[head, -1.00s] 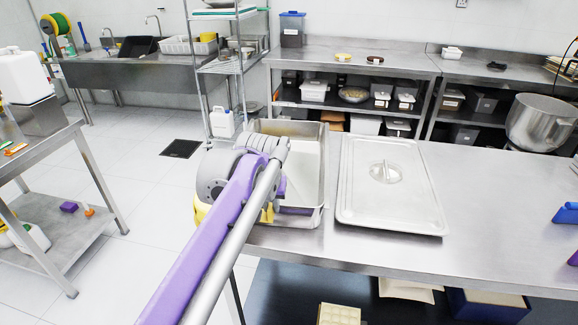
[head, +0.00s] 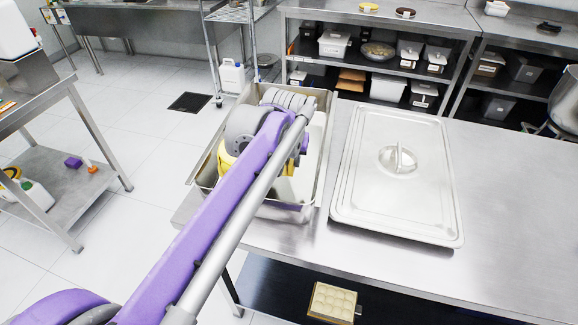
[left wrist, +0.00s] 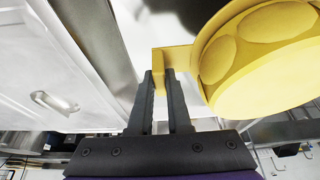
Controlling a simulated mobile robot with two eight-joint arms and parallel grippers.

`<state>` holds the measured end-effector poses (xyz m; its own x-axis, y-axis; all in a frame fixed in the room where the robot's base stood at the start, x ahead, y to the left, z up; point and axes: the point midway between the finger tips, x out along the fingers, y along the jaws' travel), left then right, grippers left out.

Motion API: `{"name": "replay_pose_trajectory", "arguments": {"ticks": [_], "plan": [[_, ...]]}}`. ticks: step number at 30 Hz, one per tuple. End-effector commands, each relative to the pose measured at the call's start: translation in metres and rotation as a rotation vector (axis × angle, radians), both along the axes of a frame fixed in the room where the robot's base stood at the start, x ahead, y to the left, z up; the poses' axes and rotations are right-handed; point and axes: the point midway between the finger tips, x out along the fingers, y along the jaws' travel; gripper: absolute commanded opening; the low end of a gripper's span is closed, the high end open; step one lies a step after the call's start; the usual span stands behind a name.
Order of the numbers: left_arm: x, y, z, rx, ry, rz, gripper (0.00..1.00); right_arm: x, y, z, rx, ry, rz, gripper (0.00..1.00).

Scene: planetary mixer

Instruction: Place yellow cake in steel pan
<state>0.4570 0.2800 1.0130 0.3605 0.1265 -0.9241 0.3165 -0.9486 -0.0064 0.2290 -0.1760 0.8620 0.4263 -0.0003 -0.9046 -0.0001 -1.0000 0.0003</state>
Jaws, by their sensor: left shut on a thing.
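The yellow cake (left wrist: 262,62) is a thick round piece with a bulged edge and a square tab. My left gripper (left wrist: 159,76) is shut on that tab in the left wrist view. In the head view, parts of the yellow cake (head: 228,159) show beside my left arm, which hides the rest and the fingers. The steel pan (head: 207,168) is deep and rectangular, on the left end of the steel table. The cake is over or inside the pan's outline; I cannot tell whether it touches the bottom. My right gripper is not in view.
A steel lid (head: 365,185) with a centre handle lies flat just right of the pan. The steel table (head: 510,190) is clear further right. A box with pale round items (head: 333,301) sits on the lower shelf. A side table (head: 70,170) stands at the left.

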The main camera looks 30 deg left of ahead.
Motion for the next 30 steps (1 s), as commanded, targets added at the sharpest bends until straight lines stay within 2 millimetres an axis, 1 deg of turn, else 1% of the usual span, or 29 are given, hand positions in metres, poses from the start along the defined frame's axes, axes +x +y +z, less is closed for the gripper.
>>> {"name": "replay_pose_trajectory", "arguments": {"ticks": [1, 3, 8, 12, 15, 27, 28, 30], "plan": [[0.000, 0.000, -0.010, 0.002, -0.001, -0.001, 0.00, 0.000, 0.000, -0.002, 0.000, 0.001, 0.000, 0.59], [0.000, 0.000, -0.020, 0.002, -0.001, -0.001, 0.00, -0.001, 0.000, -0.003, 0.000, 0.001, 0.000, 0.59], [0.000, 0.000, -0.033, 0.002, -0.001, -0.001, 0.00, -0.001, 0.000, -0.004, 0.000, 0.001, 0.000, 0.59], [0.000, 0.000, -0.053, 0.002, -0.001, -0.001, 0.00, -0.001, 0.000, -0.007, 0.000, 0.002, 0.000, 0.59], [0.000, 0.000, -0.064, 0.002, -0.001, -0.001, 0.00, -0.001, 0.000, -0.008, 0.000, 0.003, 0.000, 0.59], [0.000, 0.000, -0.069, 0.002, -0.001, -0.001, 0.00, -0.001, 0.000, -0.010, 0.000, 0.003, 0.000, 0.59], [0.000, 0.000, -0.069, 0.000, 0.000, 0.000, 0.22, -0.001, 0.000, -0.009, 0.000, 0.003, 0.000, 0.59], [0.000, 0.000, -0.069, 0.000, 0.000, 0.000, 0.34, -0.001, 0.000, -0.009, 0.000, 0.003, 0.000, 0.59]]}}
